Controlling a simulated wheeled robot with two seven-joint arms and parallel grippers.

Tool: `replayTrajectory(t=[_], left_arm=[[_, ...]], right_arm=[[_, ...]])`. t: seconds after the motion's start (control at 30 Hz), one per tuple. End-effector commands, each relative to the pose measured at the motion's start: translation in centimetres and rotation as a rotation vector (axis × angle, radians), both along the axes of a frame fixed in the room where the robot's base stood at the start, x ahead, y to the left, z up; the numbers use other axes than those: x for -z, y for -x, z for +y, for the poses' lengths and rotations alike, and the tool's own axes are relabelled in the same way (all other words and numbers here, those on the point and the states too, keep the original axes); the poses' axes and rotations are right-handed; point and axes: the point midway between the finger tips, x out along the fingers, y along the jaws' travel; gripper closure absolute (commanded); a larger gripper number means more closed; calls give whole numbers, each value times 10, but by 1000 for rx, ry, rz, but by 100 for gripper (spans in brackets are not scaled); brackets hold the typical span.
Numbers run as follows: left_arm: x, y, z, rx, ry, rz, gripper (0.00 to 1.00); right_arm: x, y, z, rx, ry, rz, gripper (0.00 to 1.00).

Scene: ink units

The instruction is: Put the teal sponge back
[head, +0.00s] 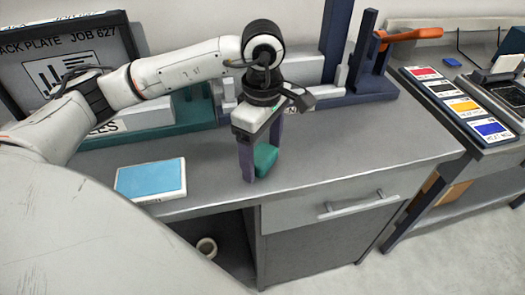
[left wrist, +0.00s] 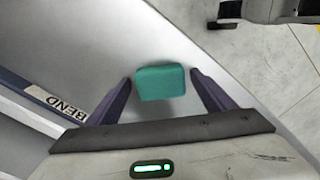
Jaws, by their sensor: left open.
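The teal sponge (head: 265,158) stands on the grey worktop near its front edge. In the left wrist view the sponge (left wrist: 160,84) sits between the two purple fingers, with a narrow gap on each side. My left gripper (head: 258,162) points down at the worktop and is open around the sponge, not closed on it. The left gripper also shows in its wrist view (left wrist: 160,80). In the head view its near finger hides part of the sponge. My right gripper is out of both views.
A light-blue pad (head: 150,179) lies on the worktop to the left. Dark blue and teal fixtures line the back, one labelled BEND (left wrist: 57,103). A drawer handle (head: 352,205) sticks out in front. Colour cards (head: 463,106) lie on the right bench. The worktop right of the gripper is clear.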

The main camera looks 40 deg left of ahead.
Motion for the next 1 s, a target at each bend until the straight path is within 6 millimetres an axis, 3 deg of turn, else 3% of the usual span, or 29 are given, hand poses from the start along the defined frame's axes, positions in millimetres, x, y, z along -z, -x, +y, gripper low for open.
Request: replayTrajectory(t=[0.17,0.6,1.0], left_arm=[[-17,-1,-1,1,2,-4,24],[-107,-1,0,-1,-1,-5,24],[-120,0,0,-1,0,0,24]], right_arm=[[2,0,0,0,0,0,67],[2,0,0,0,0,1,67],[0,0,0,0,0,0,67]])
